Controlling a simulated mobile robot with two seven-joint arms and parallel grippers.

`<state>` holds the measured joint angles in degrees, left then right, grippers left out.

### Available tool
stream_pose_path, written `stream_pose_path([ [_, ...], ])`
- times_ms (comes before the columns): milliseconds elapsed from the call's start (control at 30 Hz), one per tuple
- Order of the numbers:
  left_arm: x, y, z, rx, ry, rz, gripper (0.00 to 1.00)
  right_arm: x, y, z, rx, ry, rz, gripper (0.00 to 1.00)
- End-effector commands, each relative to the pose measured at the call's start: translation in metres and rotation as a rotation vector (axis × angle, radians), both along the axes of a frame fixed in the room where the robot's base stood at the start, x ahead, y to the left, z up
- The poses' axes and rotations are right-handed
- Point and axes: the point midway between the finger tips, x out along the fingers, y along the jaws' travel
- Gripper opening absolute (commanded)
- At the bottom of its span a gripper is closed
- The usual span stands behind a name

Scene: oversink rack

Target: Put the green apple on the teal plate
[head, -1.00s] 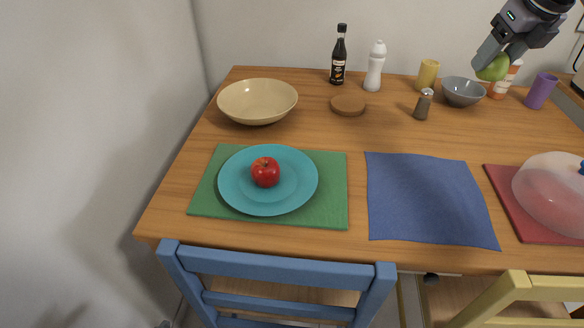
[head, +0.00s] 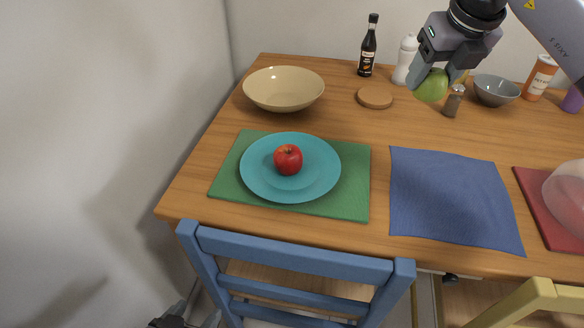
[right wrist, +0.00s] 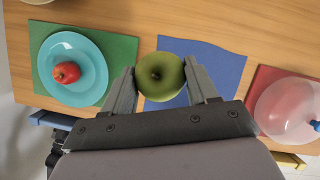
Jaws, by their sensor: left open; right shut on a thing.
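The green apple (head: 432,86) is held in my right gripper (head: 430,80), above the back right of the table. In the right wrist view the green apple (right wrist: 160,76) sits between the two fingers. The teal plate (head: 258,181) lies on a green placemat at the left of the table. A red apple (head: 288,159) rests on the middle of the plate. The right gripper is to the right of the plate and farther back. My left gripper (head: 172,321) shows only partly at the bottom edge, low beside the blue chair, and is open.
A cream bowl (head: 284,89), a brown coaster (head: 375,97), a dark bottle (head: 368,47), a pepper shaker (head: 453,101) and a grey bowl (head: 495,91) stand along the back. A blue cloth (head: 450,200) lies flat at centre right.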

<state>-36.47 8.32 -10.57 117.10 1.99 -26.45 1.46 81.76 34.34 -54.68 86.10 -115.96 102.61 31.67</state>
Motion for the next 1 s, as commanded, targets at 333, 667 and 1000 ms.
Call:
stream_pose_path([
  [333,0.0,0.0,-0.013,0.0,0.0,0.0,0.7,-0.01,0.066,-0.026,-0.001,-0.001,0.004,0.27],
  [667,0.0,0.002,-0.03,0.006,0.0,-0.003,0.7,-0.019,0.126,-0.054,-0.001,-0.002,0.004,0.27],
  [1000,0.0,0.001,-0.046,0.014,0.001,-0.014,0.7,-0.028,0.181,-0.082,-0.001,-0.001,0.002,0.27],
])
